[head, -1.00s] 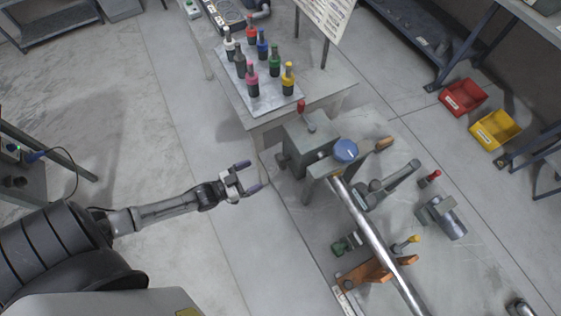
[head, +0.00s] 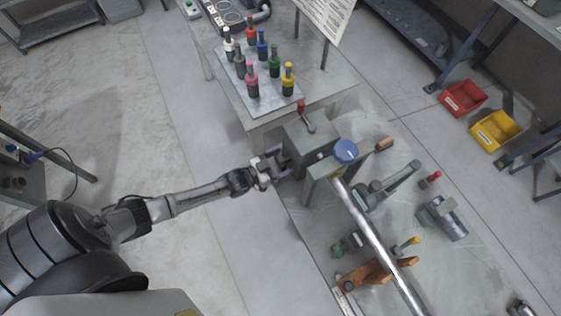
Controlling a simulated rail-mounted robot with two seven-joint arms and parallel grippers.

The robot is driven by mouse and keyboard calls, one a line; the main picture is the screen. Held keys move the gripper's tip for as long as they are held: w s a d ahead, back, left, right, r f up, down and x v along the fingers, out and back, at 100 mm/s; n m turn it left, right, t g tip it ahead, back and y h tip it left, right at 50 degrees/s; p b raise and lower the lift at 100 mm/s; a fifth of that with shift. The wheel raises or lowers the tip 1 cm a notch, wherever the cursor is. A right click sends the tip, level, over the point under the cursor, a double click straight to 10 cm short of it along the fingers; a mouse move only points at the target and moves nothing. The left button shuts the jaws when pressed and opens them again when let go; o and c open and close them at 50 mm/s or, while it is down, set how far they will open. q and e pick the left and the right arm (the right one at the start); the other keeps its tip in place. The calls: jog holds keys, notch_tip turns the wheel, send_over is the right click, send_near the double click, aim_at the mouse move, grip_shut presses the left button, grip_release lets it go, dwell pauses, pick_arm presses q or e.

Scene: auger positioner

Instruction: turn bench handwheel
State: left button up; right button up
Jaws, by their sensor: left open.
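A grey block-like housing (head: 308,139) with a red-knobbed lever (head: 302,108) stands on the bench (head: 319,222). A round blue disc (head: 346,150) with a pale line sits at its right, by a long metal bar (head: 374,237). I cannot tell for sure which part is the handwheel; no rim with spokes shows clearly. My left gripper (head: 279,164) is open at the left side of the housing, its fingers pointing at it. Whether it touches a part there is too small to tell. My right gripper is not in view.
A small table with a plate (head: 262,101) of coloured bottle-like tools stands behind. An orange clamp (head: 369,273), a green part (head: 346,244) and a grey motor-like part (head: 442,217) lie on the bench. Red (head: 462,97) and yellow (head: 494,130) bins are at right.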

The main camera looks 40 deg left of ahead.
pick_arm(q)
jog(key=shift+c, duration=0.2)
jog(key=c, duration=0.9)
jog(key=shift+o, duration=0.2)
jog(key=m+p, duration=0.1)
jog(key=m, duration=0.2)
jog(key=shift+r, duration=0.1)
jog(key=m, duration=0.2)
jog(key=shift+m, duration=0.4)
jog(key=m, duration=0.3)
jog(key=shift+a+p, duration=0.1)
jog(key=shift+p, duration=0.2)
jog(key=shift+m, duration=1.6)
